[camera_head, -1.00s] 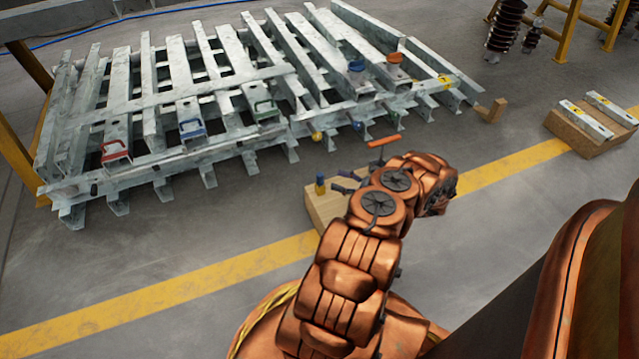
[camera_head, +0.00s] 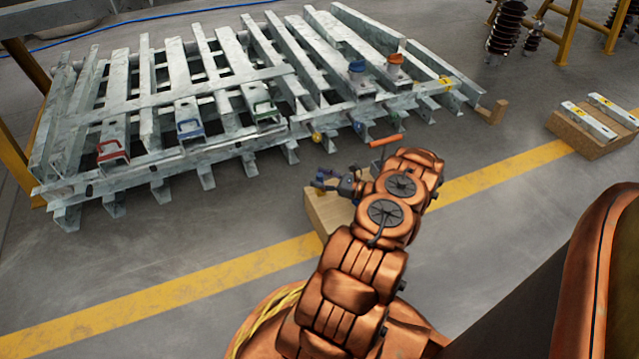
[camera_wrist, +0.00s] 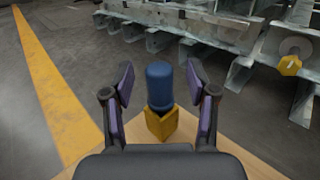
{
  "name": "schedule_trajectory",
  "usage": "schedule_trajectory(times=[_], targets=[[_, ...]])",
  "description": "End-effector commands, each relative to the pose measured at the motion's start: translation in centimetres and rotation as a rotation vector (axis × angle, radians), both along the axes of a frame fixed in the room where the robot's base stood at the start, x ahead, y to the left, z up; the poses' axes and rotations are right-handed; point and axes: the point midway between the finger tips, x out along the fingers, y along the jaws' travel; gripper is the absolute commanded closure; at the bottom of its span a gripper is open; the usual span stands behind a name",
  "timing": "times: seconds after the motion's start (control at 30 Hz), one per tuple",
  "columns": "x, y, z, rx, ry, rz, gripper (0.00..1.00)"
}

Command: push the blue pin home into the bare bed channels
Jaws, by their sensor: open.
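The blue pin (camera_wrist: 160,84) has a dark blue rounded top and a square yellow base. It stands upright on a wooden block (camera_head: 318,222). In the wrist view my gripper (camera_wrist: 160,80) is open, with one finger on each side of the pin and visible gaps between. The galvanised steel bed (camera_head: 160,165) of parallel channels lies beyond the block. Which channels are bare is not clear.
Another wooden block (camera_head: 580,138) carries pale bars at right.

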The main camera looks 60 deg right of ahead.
Motion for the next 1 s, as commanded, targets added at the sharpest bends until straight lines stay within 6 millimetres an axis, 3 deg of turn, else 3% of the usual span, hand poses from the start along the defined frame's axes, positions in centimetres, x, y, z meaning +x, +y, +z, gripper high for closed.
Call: schedule_trajectory(times=[0.3, 0.83, 1.0], targets=[[0.26, 0.06, -0.02, 0.000, 0.001, -0.001, 0.43], [0.26, 0.08, -0.04, 0.001, 0.001, 0.000, 0.98], [0.26, 0.08, -0.05, 0.001, 0.001, 0.000, 1.00]])
